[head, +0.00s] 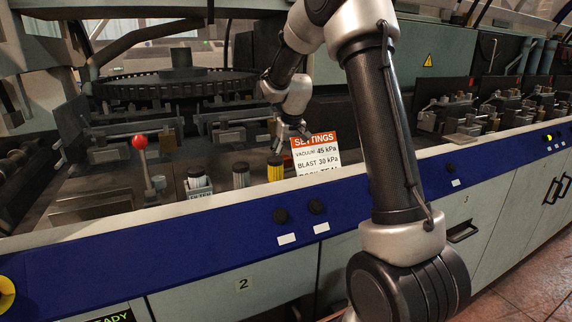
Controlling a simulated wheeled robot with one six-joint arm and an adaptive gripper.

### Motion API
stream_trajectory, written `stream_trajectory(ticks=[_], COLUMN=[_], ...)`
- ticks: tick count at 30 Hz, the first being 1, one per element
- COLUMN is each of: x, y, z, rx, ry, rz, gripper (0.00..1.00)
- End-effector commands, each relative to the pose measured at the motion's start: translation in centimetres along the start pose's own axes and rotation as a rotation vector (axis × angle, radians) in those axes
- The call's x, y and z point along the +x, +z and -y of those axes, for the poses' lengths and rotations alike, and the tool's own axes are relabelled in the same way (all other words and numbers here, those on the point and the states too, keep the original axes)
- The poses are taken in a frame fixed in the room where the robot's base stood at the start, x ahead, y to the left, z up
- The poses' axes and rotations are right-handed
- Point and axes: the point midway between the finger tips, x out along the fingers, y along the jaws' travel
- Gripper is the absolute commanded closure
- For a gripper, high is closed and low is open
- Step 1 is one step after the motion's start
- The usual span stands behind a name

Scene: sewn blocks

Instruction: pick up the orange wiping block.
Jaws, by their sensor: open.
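I cannot make out an orange wiping block for certain in the head view. My gripper (291,134) is small and dark at the end of my arm, open, above the machine's deck and just behind the top of the settings card. Its fingertips are hard to see. A yellow cylinder with a dark top (275,171) stands just below and left of my gripper, apart from it as far as I can tell. The settings card (315,157) has an orange-red heading and may hide what lies behind it.
Left of the yellow cylinder stand a pale ribbed cylinder (240,177) and a dark-topped holder labelled filter (198,184). A red-knobbed lever (141,146) rises further left. A blue front rail (230,247) with knobs runs along the machine. A toothed wheel (175,84) lies behind.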

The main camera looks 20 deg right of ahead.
Motion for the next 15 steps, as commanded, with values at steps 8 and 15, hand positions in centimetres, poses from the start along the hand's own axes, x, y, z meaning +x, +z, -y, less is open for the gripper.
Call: stream_trajectory(ticks=[8, 15], x=[0.48, 0.46], y=[-0.01, -0.01], z=[0.01, 0.01], rx=[0.0, 0.0], ry=[0.0, 0.0], rz=[-0.001, -0.001], gripper=[0.45, 0.87])
